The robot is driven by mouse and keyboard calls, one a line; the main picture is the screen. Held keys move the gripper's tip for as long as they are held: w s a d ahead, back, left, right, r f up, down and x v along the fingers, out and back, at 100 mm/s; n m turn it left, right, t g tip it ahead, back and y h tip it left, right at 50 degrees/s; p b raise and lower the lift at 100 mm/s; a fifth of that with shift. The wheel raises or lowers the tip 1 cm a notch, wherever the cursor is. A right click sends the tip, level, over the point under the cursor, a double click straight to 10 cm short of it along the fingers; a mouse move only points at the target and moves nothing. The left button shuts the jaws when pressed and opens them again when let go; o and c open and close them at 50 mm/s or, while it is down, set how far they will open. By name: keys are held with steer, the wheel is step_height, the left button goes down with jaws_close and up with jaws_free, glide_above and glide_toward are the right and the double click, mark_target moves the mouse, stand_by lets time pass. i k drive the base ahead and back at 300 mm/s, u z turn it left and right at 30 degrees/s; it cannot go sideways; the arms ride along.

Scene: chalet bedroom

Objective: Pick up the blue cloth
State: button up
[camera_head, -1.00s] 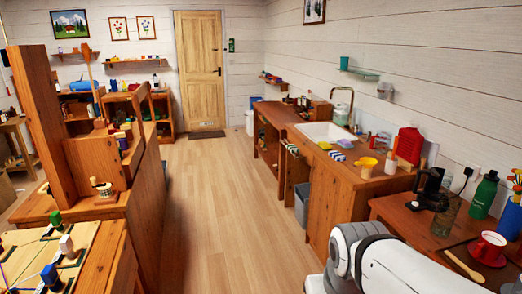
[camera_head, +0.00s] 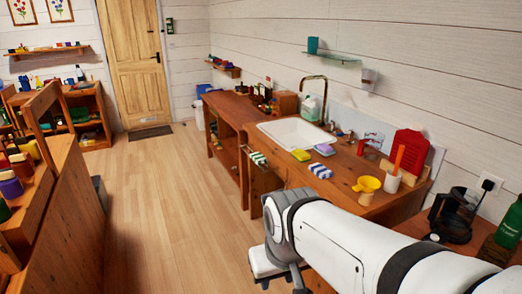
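A green-and-white striped cloth (camera_head: 258,158) hangs further left, at the front of the counter by the sink. My white arm reaches in from the bottom right, in front of the lower counter. The fingers of my gripper cannot be made out, so its opening and anything in it are not shown.
A white sink (camera_head: 293,134) is set in the counter. Two sponges, a yellow funnel (camera_head: 368,185), a white utensil pot (camera_head: 392,182) and a red rack (camera_head: 408,150) stand near the cloth. The wooden floor (camera_head: 165,205) is clear between the counter and the left shelf unit (camera_head: 62,200).

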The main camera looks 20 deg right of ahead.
mark_target(319, 170)
steer(key=i, duration=2.7)
steer(key=z, duration=2.65)
